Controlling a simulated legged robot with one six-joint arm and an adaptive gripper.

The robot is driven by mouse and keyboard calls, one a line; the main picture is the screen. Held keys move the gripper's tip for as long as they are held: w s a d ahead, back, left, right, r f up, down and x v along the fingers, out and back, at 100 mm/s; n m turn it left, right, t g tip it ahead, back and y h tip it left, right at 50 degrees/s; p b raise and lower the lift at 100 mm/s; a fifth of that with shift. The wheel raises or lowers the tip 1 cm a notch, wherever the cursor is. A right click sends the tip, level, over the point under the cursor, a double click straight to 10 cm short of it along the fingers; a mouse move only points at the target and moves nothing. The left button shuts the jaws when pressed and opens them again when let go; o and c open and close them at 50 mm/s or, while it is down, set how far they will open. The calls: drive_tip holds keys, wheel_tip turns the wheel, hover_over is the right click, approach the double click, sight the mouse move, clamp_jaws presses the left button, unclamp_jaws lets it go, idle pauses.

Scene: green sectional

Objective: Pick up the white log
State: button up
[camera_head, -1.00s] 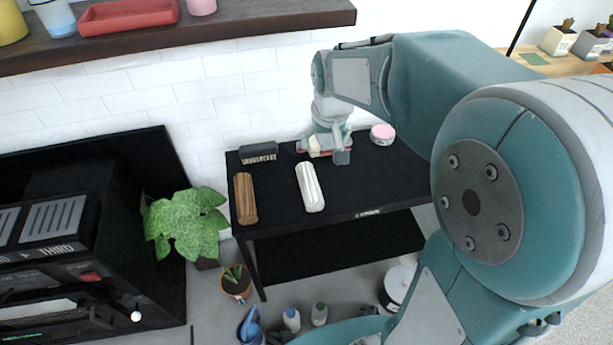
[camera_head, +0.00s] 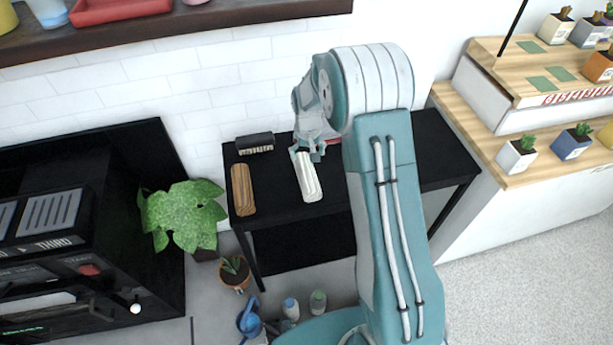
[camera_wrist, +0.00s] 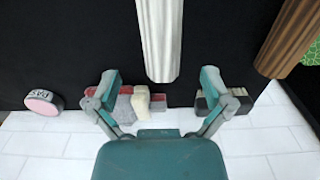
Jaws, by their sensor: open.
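The white log (camera_head: 308,177) lies on the black table (camera_head: 283,209), a ridged pale cylinder. In the wrist view the white log (camera_wrist: 160,38) runs down from the top edge, and its near end lies centred ahead of the space between my fingers. My gripper (camera_head: 307,152) is at the log's back end in the head view. In the wrist view my gripper (camera_wrist: 156,85) is open with nothing between its fingertips. The head view does not show clearly whether a finger touches the log.
A brown log (camera_head: 243,189) lies left of the white one, with a dark brush (camera_head: 255,143) behind it. A round pink-topped tin (camera_wrist: 44,102) and a red and cream item (camera_wrist: 135,103) lie by the table's wall edge. A white brick wall (camera_head: 215,85) stands behind.

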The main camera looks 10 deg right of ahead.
sight(307, 172)
wheel_tip(307, 172, down, 6)
drive_tip(key=shift+r, duration=0.2)
drive_tip(key=f, duration=0.5)
drive_tip(key=shift+w+f, duration=0.3)
drive_tip(key=shift+f, duration=0.1)
drive_tip(key=c, duration=1.2)
